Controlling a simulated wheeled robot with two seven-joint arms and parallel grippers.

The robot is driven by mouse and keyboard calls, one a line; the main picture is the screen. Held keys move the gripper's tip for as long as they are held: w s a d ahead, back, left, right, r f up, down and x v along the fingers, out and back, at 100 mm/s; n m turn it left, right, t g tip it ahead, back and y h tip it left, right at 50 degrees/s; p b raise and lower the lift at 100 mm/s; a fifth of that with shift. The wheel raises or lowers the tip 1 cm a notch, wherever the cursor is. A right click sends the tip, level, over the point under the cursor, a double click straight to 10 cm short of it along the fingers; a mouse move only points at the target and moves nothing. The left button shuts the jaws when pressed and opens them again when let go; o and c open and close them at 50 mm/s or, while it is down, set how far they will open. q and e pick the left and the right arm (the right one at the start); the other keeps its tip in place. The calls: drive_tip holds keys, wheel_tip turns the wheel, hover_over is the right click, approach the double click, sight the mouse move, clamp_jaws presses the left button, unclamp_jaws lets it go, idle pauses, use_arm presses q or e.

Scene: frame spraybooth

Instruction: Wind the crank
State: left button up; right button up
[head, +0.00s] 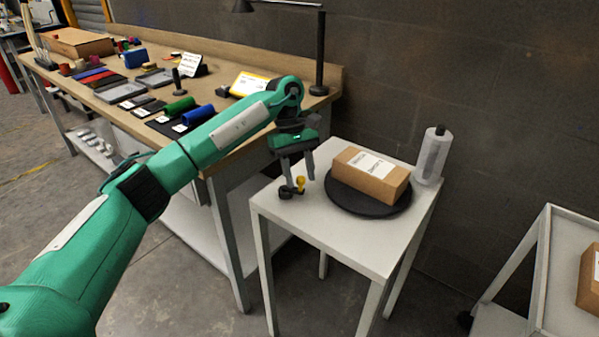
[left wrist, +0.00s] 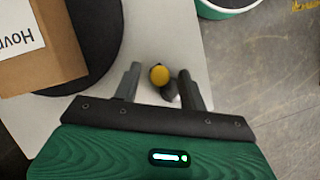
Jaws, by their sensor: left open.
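The crank (head: 288,192) is a small black part with a yellow knob (head: 300,184), at the left front of the small white table (head: 285,222). My left gripper (head: 298,176) is open and points down over the crank. In the left wrist view the yellow knob (left wrist: 159,75) appears between the two fingertips of the left gripper (left wrist: 159,70), with a gap on each side. The black crank part (left wrist: 170,92) is partly hidden below it. A black round turntable (head: 345,202) beside the crank carries a labelled cardboard box (head: 365,185). My right gripper is not in view.
A translucent bottle (head: 434,157) stands at the table's back right corner. A long workbench (head: 232,142) with coloured rolls, trays and a lamp (head: 320,50) is on the left. A white cart (head: 550,255) with a box (head: 588,280) is at the right. A dark wall is behind.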

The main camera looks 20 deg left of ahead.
use_arm(q)
clamp_jaws()
